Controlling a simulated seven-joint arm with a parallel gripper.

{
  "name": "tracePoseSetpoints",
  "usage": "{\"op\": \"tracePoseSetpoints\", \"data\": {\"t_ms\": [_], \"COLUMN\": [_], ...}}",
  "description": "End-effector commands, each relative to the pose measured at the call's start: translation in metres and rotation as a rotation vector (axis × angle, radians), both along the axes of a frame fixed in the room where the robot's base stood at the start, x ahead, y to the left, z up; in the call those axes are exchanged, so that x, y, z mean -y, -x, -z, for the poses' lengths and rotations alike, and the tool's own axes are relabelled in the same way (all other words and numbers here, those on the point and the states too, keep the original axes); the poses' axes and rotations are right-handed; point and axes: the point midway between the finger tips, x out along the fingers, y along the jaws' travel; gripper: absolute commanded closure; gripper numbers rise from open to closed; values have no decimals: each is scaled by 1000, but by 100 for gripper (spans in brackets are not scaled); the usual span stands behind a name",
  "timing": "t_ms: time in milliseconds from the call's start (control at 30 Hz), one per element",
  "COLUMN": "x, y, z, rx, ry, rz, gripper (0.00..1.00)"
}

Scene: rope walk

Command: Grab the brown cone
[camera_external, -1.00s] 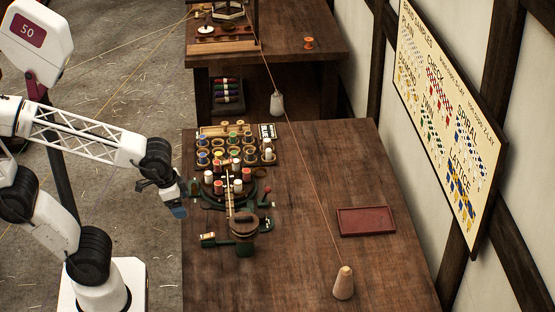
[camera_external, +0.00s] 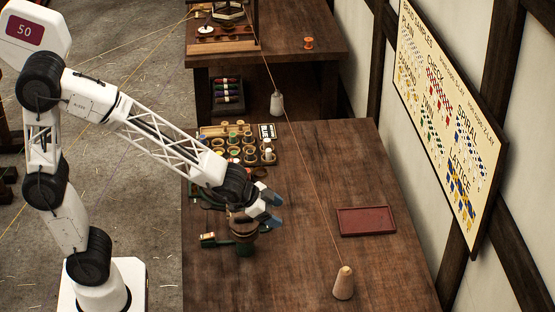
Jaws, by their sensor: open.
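A light tan-brown cone (camera_external: 344,283) with a paler top stands upright near the front right of the brown table (camera_external: 320,200). A thin orange-brown line meets its top and runs up toward the back. My gripper (camera_external: 276,209) is open and empty, with bluish fingertips pointing right. In the picture it is up and to the left of the cone, clearly apart from it. My arm hides much of the bobbin-laden device on the table's left side.
A red tray (camera_external: 366,221) lies right of my gripper. A rack of thread spools (camera_external: 236,143) stands at the back left. The thread (camera_external: 305,169) crosses the middle. Bare table surrounds the cone. A sample board (camera_external: 450,120) hangs on the right wall.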

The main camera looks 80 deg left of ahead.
Motion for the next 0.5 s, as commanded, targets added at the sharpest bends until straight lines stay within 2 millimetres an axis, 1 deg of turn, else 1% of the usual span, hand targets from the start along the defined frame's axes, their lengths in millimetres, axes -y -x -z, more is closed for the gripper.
{"op": "tracePoseSetpoints", "data": {"t_ms": [33,200,500], "x": [3,15,43], "y": [-12,-50,-105], "z": [8,28,71], "rx": [17,89,199], "ry": [6,35,118], "rz": [18,91,235], "gripper": [25,25,25]}}
